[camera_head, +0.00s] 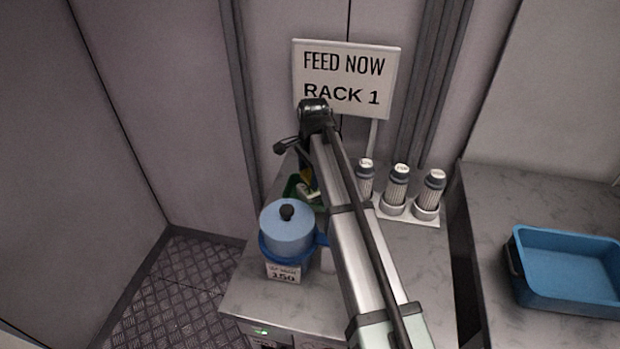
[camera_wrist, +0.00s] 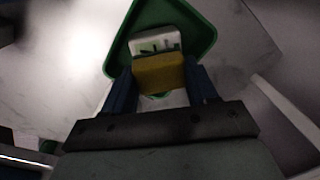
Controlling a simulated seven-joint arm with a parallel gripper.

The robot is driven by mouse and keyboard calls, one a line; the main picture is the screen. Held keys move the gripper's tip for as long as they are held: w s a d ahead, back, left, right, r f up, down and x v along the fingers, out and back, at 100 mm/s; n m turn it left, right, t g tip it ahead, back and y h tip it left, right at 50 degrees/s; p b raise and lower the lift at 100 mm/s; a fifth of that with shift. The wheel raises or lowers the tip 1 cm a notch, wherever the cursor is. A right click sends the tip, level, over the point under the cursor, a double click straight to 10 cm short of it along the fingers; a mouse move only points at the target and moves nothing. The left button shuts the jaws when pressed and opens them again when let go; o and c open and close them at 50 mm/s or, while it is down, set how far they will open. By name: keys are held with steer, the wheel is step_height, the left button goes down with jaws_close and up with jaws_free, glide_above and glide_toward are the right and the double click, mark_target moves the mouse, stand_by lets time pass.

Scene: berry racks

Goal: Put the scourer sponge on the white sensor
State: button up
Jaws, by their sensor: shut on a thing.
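A yellow sponge block (camera_wrist: 160,74) is between the two blue fingers of my gripper (camera_wrist: 160,86), which is shut on it. Just beyond the sponge in the wrist view is a white piece with dark green marks (camera_wrist: 150,42), inside a green tray (camera_wrist: 203,32). It may be the white sensor; I cannot tell for sure. The sponge overlaps its near edge in the picture, and whether they touch is unclear. In the head view my arm hides most of the gripper; a bit of yellow (camera_head: 306,174) and the green tray (camera_head: 291,187) show beside it.
A blue lidded jug (camera_head: 287,235) with a label stands in front of the green tray. Three capped bottles (camera_head: 397,186) stand in a white holder to the right. A sign (camera_head: 346,72) reads "FEED NOW RACK 1". A blue tray (camera_head: 568,301) lies on the right counter.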

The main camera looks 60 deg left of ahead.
steer(key=shift+f, duration=1.2)
steer(key=shift+f, duration=0.1)
steer(key=o, duration=1.1)
steer(key=r, duration=0.8)
steer(key=d+r, duration=0.1)
steer(key=r, duration=0.3)
steer(key=shift+r, duration=0.15)
